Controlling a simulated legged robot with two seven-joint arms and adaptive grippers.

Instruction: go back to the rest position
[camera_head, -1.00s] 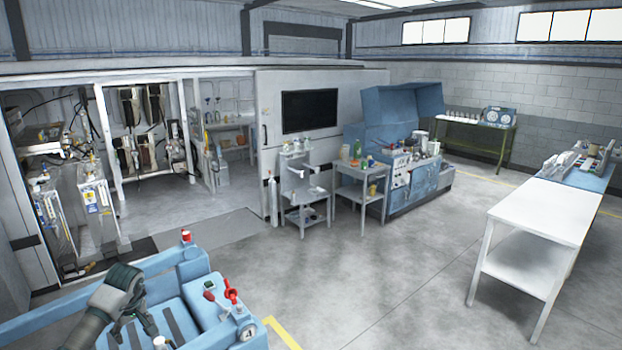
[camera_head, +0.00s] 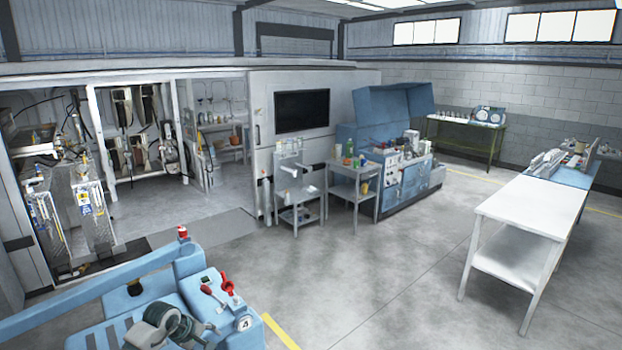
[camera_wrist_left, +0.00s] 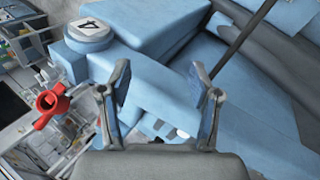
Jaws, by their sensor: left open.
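My left gripper (camera_head: 197,336) shows at the bottom left of the head view, low over the blue machine, with part of it cut off by the lower edge. In the left wrist view my left gripper (camera_wrist_left: 159,78) has its two fingers spread apart with nothing held between them. Blue surfaces of the machine lie behind the fingers; I cannot tell the exact gap. My right gripper is in neither view.
The blue machine (camera_head: 190,291) carries a red lever (camera_head: 213,293) and a red valve handle (camera_head: 228,285) close to my left gripper. The red handle (camera_wrist_left: 51,105) also shows in the left wrist view. A white table (camera_head: 536,205) stands right; open floor lies between.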

